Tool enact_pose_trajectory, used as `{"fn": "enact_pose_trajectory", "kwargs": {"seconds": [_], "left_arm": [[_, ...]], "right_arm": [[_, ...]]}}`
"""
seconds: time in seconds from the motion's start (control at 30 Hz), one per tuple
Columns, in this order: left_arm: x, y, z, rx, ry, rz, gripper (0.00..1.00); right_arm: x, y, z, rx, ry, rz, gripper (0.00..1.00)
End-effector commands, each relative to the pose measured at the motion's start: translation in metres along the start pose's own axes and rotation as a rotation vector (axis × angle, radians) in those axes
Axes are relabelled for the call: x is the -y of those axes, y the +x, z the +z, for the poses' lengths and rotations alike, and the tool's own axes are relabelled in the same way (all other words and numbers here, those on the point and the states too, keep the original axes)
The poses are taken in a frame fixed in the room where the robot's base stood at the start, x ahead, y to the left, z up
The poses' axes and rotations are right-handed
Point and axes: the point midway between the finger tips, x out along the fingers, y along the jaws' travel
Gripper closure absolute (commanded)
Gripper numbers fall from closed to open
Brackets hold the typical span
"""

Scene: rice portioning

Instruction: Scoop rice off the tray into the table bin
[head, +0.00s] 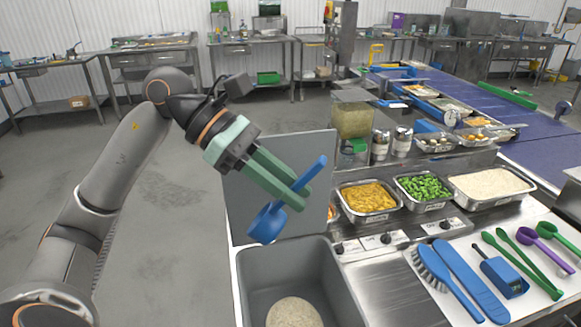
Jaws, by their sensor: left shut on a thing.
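My left gripper (302,196) is shut on the handle of a blue scoop (268,222). The scoop hangs tilted, bowl down and to the left, in the air above the far-left rim of the grey table bin (254,285). I cannot see what the bowl holds. A round pile of pale rice (294,313) lies in the bottom of the bin, cut off by the frame's lower edge. The metal tray (484,204) of white rice stands at the right in the counter's food row, well away from the scoop. My right gripper is out of view.
Trays of yellow food (367,197) and green peppers (424,187) stand between bin and rice tray. A grey upright panel (255,185) stands behind the bin. A blue brush (440,275), spatula and several spoons lie on a white board at right.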

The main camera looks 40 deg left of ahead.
Motion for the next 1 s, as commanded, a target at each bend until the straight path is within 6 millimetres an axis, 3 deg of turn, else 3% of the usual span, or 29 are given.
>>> {"fn": "enact_pose_trajectory", "kwargs": {"seconds": [0.13,1.0], "left_arm": [[-0.0002,-0.0043,0.0053,-0.107,0.006,0.006,1.0],[-0.0001,-0.0081,0.0125,-0.624,0.005,0.004,1.0]], "right_arm": [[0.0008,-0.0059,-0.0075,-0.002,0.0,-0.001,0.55],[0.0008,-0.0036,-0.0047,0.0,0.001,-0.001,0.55]]}}
